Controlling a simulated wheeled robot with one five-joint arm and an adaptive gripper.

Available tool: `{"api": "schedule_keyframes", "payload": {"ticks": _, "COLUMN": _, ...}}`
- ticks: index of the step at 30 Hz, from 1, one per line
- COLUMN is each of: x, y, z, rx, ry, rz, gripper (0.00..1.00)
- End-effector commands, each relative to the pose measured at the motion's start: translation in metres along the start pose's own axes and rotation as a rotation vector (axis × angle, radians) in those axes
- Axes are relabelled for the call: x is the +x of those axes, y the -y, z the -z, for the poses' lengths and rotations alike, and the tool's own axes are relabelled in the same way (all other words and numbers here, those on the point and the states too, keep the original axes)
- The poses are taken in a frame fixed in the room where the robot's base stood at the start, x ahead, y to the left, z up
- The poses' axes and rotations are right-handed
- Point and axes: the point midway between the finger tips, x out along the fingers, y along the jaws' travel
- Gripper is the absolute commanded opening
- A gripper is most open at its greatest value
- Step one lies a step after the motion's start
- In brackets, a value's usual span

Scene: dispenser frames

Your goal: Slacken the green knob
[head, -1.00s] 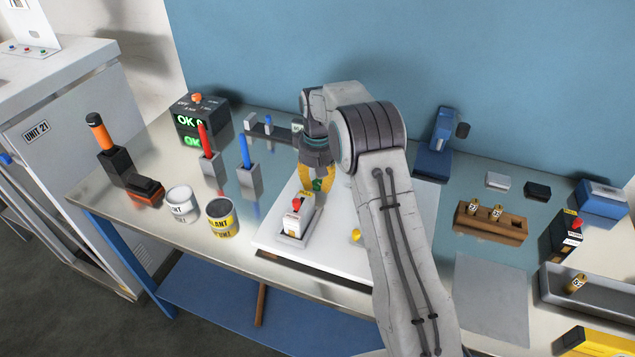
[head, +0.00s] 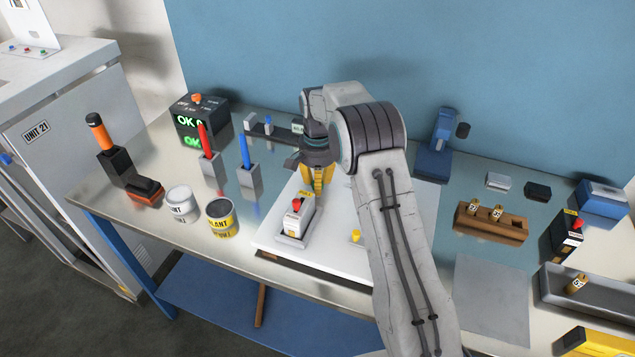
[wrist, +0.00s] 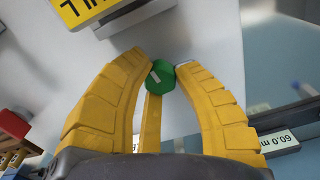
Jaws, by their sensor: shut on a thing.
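The green knob (wrist: 160,78) shows in the wrist view, with a white mark on its top. The yellow fingers of my gripper (wrist: 162,66) close on it from both sides, and a third yellow part lies below it. In the head view my gripper (head: 318,180) points down over the back of the white board (head: 350,208), behind the white block with a red top (head: 297,214). The knob is hidden there by the fingers.
A small yellow knob (head: 356,236) stands on the board beside my arm. Paint tins (head: 222,218), a red pen (head: 206,140) and a blue pen (head: 245,152) in holders stand to the left. A wooden rack (head: 490,226) is to the right.

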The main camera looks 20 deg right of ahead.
Motion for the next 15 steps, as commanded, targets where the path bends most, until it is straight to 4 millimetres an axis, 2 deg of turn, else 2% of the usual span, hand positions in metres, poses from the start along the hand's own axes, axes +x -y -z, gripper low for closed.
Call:
{"api": "schedule_keyframes", "payload": {"ticks": 6, "x": 0.0032, "y": -0.0016, "z": -0.0019, "rx": 0.093, "ry": 0.007, "rz": -0.008, "gripper": 0.00}}
{"api": "schedule_keyframes", "payload": {"ticks": 15, "x": 0.0033, "y": -0.0016, "z": -0.0019, "rx": 0.142, "ry": 0.007, "rz": -0.008, "gripper": 0.00}}
